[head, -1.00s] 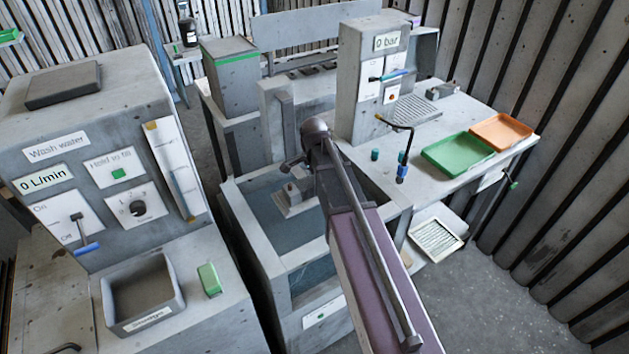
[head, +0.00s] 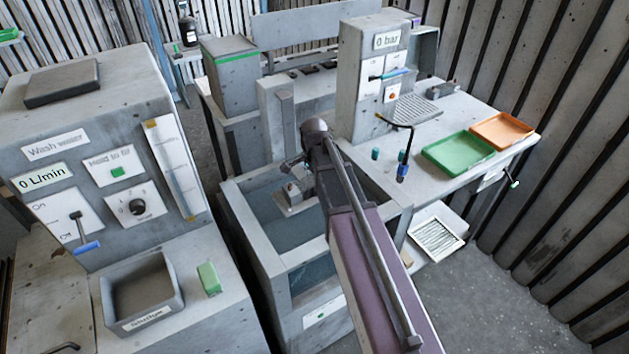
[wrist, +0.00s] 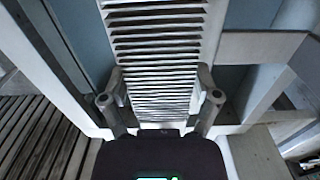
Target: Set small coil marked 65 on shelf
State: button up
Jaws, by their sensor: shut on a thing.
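The coil (wrist: 158,45) is a pale finned block with dark gaps between its fins. It fills the upper middle of the wrist view, between the two fingers of my gripper (wrist: 162,98), which is shut on it. In the head view my gripper (head: 292,186) is over the open grey tank, and a pale part of the coil (head: 292,209) shows below it. My arm hides part of the tank. I cannot read a 65 mark on the coil. I cannot tell which surface is the shelf.
The tank's walls (head: 262,262) surround the space below my gripper. A bench (head: 455,113) at right holds a green tray (head: 457,153), an orange tray (head: 503,130) and a gauge column (head: 364,95). A pale slatted panel (head: 437,239) is below the bench. The wash-water console (head: 90,120) stands left.

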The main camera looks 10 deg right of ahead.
jog(key=o, duration=1.1)
jog(key=shift+o, duration=0.2)
jog(key=shift+r, duration=0.1)
